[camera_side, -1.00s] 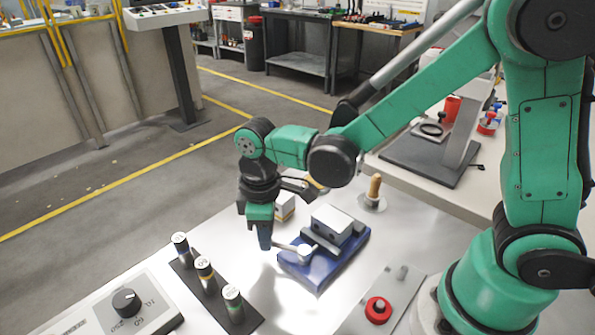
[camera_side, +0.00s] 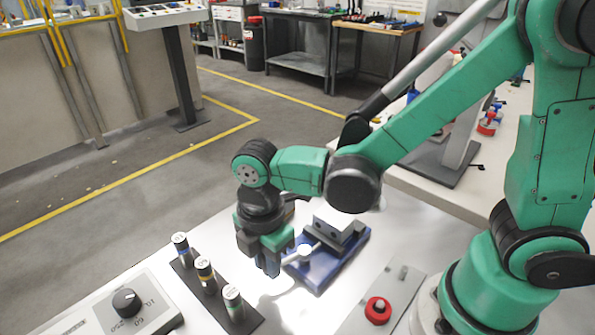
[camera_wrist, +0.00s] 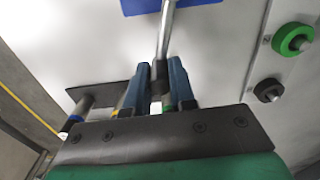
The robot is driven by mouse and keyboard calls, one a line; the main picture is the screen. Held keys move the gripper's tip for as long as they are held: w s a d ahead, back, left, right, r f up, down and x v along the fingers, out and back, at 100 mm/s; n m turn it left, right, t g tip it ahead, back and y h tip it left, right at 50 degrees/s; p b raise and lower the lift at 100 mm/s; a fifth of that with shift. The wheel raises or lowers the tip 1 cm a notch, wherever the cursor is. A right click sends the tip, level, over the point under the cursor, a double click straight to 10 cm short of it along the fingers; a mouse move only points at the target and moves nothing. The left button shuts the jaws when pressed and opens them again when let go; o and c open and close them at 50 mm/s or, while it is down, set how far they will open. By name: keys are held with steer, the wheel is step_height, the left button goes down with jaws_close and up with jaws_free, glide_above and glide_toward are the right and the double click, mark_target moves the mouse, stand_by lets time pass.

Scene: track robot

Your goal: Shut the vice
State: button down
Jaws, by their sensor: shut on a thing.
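The vice has a blue base (camera_side: 318,272) and grey jaw blocks (camera_side: 338,232), right of my gripper in the side view. Its handle is a metal bar with a pale ball-shaped hub (camera_side: 304,250). My gripper (camera_side: 268,268) points down at the left of the vice, shut on the handle's outer end. In the wrist view, the blue fingers (camera_wrist: 160,75) close on the handle bar (camera_wrist: 165,35), which runs up towards the blue base (camera_wrist: 190,4). The exact grip is partly hidden by the fingers. The gap between the vice jaws is hard to judge.
A dark strip with several labelled cylinders (camera_side: 205,275) stands close left of my gripper. A dial box (camera_side: 127,303) is at front left. A plate with a red button (camera_side: 378,310) lies at front right. Bare table lies in front of the vice.

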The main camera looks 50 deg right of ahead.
steer(key=shift+s+a+n, duration=0.1)
steer(key=shift+s+n, duration=0.25)
steer(key=shift+n, duration=0.25)
steer(key=shift+s, duration=0.1)
steer(key=c, duration=0.7)
jaws_free()
steer(key=shift+r, duration=2.85)
